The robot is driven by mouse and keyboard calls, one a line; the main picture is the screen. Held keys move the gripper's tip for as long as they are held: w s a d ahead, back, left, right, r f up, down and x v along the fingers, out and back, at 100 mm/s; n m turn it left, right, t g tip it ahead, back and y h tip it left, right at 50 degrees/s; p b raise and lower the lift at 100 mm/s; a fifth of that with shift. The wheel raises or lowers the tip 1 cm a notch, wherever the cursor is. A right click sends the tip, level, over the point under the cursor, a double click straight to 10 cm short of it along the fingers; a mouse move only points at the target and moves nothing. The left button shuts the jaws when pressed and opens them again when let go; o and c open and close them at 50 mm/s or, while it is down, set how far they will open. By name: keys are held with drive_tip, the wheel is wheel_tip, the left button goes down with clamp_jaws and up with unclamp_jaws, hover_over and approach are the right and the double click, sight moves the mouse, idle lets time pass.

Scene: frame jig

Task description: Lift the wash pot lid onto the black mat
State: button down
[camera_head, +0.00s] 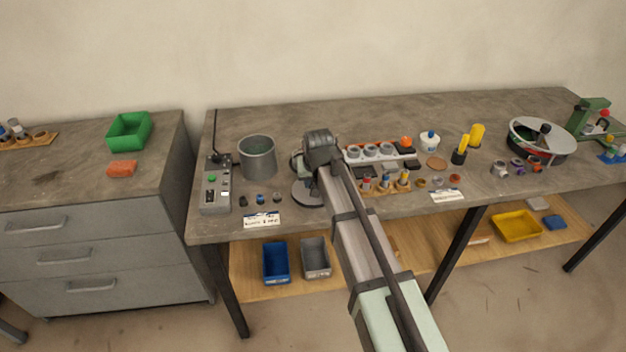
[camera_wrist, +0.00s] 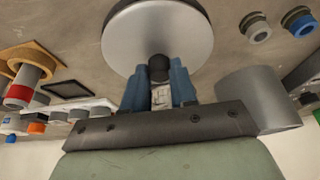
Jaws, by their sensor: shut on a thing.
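The wash pot lid is a flat silver-grey disc (camera_wrist: 150,30) with a dark round knob. My gripper (camera_wrist: 160,76) is shut on that knob, its blue fingers on either side. In the head view the lid (camera_head: 303,196) shows partly below my gripper (camera_head: 313,178), at or just above the bench top; I cannot tell whether it touches. A thin dark edge shows around the disc; I cannot tell whether this is its rim or the black mat under it. The grey wash pot (camera_head: 257,160) stands open to the left and also shows in the wrist view (camera_wrist: 255,98).
A control box (camera_head: 215,185) stands left of the pot. Small dark parts and a white label (camera_head: 262,219) lie in front. A white rack (camera_head: 380,154) and a wooden holder (camera_head: 385,187) stand close on the right. A round pan (camera_head: 540,142) stands far right. The bench's back strip is clear.

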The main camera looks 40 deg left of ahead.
drive_tip(key=c, duration=0.8)
unclamp_jaws()
drive_tip(key=shift+o, duration=0.7)
drive_tip(key=shift+r, duration=0.25)
drive_tip(key=shift+r, duration=0.5)
drive_tip(key=shift+r, duration=0.2)
drive_tip(key=shift+r, duration=3.35)
